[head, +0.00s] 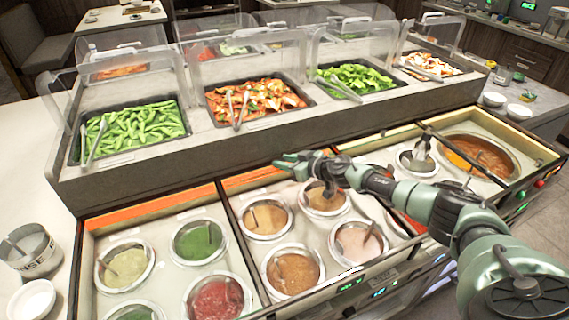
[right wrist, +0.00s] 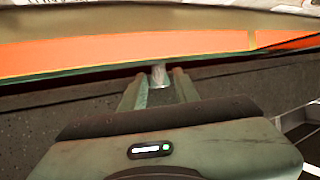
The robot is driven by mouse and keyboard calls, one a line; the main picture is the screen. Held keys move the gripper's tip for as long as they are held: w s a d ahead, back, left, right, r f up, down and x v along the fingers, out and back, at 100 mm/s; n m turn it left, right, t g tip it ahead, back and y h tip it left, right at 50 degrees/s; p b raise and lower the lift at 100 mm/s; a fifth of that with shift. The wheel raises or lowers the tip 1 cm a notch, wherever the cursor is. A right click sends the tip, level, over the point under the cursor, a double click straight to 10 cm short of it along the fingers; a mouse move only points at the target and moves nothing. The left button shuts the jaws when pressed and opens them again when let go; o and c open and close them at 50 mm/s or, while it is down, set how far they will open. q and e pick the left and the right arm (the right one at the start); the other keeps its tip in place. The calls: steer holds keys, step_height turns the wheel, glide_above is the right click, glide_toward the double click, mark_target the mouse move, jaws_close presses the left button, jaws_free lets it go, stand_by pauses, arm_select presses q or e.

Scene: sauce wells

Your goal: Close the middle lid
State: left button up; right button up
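The counter has three sauce sections. The middle section is uncovered, with several sauce wells showing, such as a brown sauce well (head: 293,270). An orange strip, apparently the edge of the middle lid (head: 262,180), runs along its back; an orange surface also shows in the right wrist view (right wrist: 80,58). My right gripper (head: 283,162) reaches over the middle section to its back edge. In the right wrist view its fingers (right wrist: 159,82) are apart, with a small pale piece between them; I cannot tell whether they touch it. My left gripper is not in view.
The left section (head: 150,212) is uncovered, with green and red sauces. The right section holds a large orange-brown sauce pan (head: 500,160). Behind stands a raised food counter with clear guards and trays of edamame (head: 130,130) and vegetables.

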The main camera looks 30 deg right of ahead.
steer(key=shift+r, duration=0.1)
jaws_close()
stand_by(1.4)
